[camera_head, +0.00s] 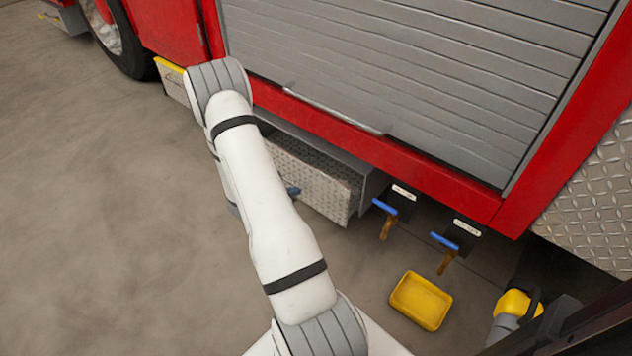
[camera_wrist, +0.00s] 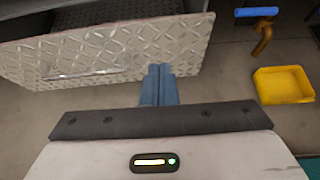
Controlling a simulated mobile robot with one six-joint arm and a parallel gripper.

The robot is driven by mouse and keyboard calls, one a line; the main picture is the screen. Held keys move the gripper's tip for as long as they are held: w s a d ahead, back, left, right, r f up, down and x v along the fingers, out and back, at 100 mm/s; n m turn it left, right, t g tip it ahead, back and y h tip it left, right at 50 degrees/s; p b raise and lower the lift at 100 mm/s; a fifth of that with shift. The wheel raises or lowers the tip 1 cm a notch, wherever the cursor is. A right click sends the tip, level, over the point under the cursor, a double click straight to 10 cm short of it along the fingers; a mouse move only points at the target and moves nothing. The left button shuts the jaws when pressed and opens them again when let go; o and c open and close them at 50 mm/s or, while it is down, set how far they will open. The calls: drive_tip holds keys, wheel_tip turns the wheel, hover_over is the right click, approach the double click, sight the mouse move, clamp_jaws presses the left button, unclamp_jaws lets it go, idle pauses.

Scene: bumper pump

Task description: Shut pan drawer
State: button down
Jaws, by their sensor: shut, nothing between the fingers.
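The pan drawer (camera_head: 318,187) is a grey diamond-plate drawer low under the red fire truck body. It stands partly pulled out, with its open top showing behind the front panel. In the wrist view its front panel (camera_wrist: 110,50) fills the upper left, with a recessed handle strip at lower left. My gripper (camera_wrist: 159,72) has blue fingers, shut and empty, at the panel's lower right part. The fingertips overlap the panel in the picture; I cannot tell whether they touch it. In the head view my arm hides the drawer's left part and most of the gripper (camera_head: 292,191).
Two blue-handled valves (camera_head: 385,207) (camera_head: 445,242) hang to the right of the drawer. A yellow tray (camera_head: 421,300) lies on the floor below them. A yellow and grey object (camera_head: 517,304) stands at lower right. The concrete floor at left is clear.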

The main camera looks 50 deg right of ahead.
drive_tip(key=b, duration=0.3)
approach(324, 178)
wheel_tip(324, 178, down, 3)
drive_tip(key=d, duration=0.4)
drive_tip(key=shift+f+b, duration=0.2)
drive_tip(key=shift+b, duration=0.15)
drive_tip(key=shift+w+d+r, duration=0.1)
drive_tip(key=shift+d, duration=0.7)
drive_tip(key=shift+w, duration=0.1)
